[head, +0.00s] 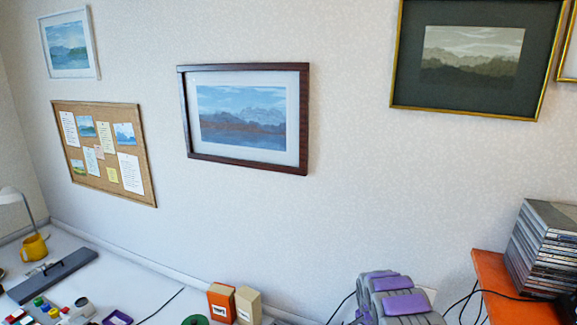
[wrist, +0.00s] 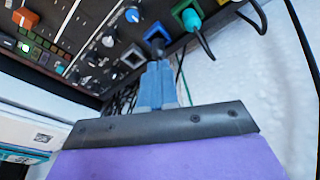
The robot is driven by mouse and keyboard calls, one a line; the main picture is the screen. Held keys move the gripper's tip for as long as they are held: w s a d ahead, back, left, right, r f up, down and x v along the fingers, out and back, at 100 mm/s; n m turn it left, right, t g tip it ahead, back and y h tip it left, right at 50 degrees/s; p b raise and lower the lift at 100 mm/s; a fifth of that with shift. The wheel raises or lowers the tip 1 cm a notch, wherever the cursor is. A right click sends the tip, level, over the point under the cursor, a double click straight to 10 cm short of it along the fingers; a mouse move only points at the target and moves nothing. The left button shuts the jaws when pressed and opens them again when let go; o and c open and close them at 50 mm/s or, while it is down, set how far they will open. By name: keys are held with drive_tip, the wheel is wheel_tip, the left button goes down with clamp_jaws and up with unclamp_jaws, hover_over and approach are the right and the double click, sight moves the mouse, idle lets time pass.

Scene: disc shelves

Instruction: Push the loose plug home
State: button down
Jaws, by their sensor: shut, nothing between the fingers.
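In the wrist view my gripper (wrist: 158,68) is shut and empty, its two blue-grey fingers together and pointing at a dark equipment panel (wrist: 108,22). Right at the fingertips is a blue-framed socket (wrist: 156,32) with a dark plug (wrist: 157,45) in it, partly hidden by the fingers. I cannot tell whether the fingertips touch the plug or how deep it sits. Up and to the right is a green-framed socket with a green plug (wrist: 191,19) and its cable. Left of the fingertips is an empty-looking grey square socket (wrist: 133,57).
Cables hang right of the panel, in front of a pale wall (wrist: 250,75). In the head view, an orange surface (head: 492,270) carries stacked disc cases (head: 545,250); a white desk (head: 130,280) stands left.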

drive_tip(key=shift+f+b, duration=0.7)
drive_tip(key=shift+f, duration=0.5)
idle(1.1)
drive_tip(key=shift+r, duration=0.15)
drive_tip(key=shift+r+p, duration=0.45)
drive_tip(key=shift+r, duration=2.9)
